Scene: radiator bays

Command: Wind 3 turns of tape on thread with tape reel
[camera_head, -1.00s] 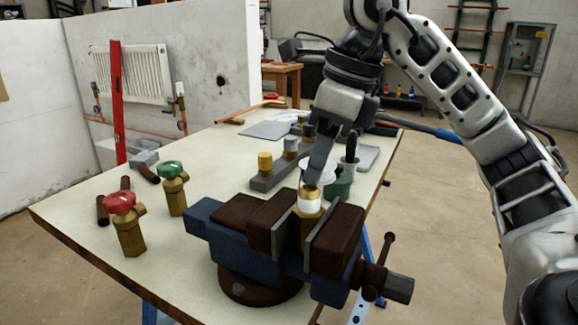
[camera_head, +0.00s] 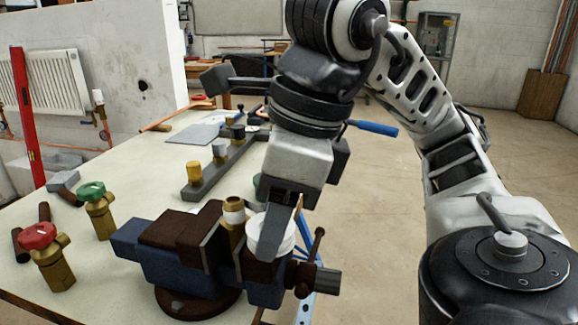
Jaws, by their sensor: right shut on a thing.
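The brass fitting (camera_head: 231,243) stands upright in the jaws of the blue and brown bench vise (camera_head: 180,268). Its threaded top end carries a white band of tape (camera_head: 234,217). My right gripper (camera_head: 272,238) is shut on the white tape reel (camera_head: 287,240), just right of the fitting and above the vise's right jaw. One dark finger covers part of the reel. I cannot tell whether a strip of tape runs between reel and fitting. My left gripper is out of view.
A red-handled valve (camera_head: 54,262) and a green-handled valve (camera_head: 98,212) stand left of the vise. A grey rack (camera_head: 215,173) with several fittings lies behind it. A red level (camera_head: 28,120) stands at the far left.

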